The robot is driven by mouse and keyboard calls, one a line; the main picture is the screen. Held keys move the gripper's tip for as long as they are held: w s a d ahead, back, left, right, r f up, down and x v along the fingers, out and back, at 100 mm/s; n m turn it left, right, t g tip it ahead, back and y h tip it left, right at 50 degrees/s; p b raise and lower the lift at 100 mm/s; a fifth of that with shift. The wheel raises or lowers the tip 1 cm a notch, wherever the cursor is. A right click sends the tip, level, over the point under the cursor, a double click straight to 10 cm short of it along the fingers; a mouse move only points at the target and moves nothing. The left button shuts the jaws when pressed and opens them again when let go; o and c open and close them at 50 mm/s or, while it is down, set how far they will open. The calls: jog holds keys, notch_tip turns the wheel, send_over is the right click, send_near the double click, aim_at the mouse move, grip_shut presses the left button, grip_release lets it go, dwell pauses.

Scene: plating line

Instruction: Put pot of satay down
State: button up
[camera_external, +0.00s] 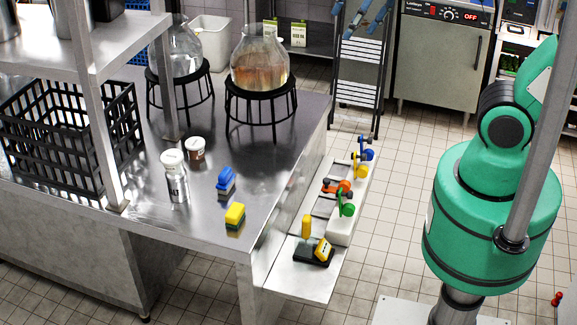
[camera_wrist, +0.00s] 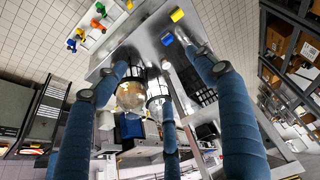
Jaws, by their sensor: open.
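My gripper (camera_wrist: 165,85) shows in the wrist view as three long blue fingers. They are spread wide apart with nothing between their tips. A small brown pot with a white lid (camera_external: 196,153) stands upright on the steel counter (camera_external: 285,150) in the external view; it looks like the pot of satay, but its label is too small to read. A white-lidded shaker (camera_external: 174,178) stands just left of it.
A blue sponge (camera_external: 227,180) and a yellow sponge (camera_external: 235,215) lie near the counter's front edge. Glass flasks (camera_external: 262,62) stand on black stands behind. A black crate (camera_external: 85,130) and a shelf post (camera_external: 108,140) bound the left. A lower side shelf holds coloured tools (camera_external: 343,188).

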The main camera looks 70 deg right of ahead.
jog(key=s+f, duration=0.2)
jog(key=s, duration=0.6)
jog(key=shift+a+f+m+t, duration=0.3)
jog(key=shift+a+m, duration=0.05)
jog(key=shift+m, duration=0.05)
notch_tip(320, 180, down, 17)
jog(key=b, duration=1.6)
jog(key=shift+r+b, duration=0.2)
jog(key=shift+b, duration=0.1)
